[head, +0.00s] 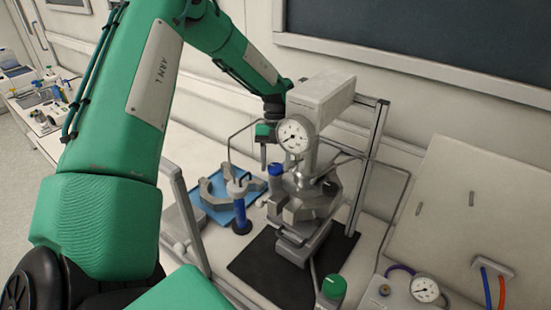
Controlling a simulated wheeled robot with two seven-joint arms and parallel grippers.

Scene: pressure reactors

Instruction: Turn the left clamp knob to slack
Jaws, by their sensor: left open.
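The reactor (312,195) stands in the middle, a grey metal vessel with a clamp around its head. A round white pressure gauge (294,136) sits on top. A blue-capped part (275,170) rises at the left side of the clamp; I cannot tell for sure that it is the left clamp knob. My left gripper (264,158) points down just above and left of this blue cap, behind and left of the gauge. It is small in view, open, with nothing seen between its fingers. I see no contact with the reactor. My right gripper is out of view.
A blue tray (213,214) with grey clamp pieces (215,188) lies left of the reactor. A blue upright cylinder (241,215) stands beside it. Metal frame posts (368,165) flank the reactor. A green knob (333,287) and a second gauge (425,289) are at front right.

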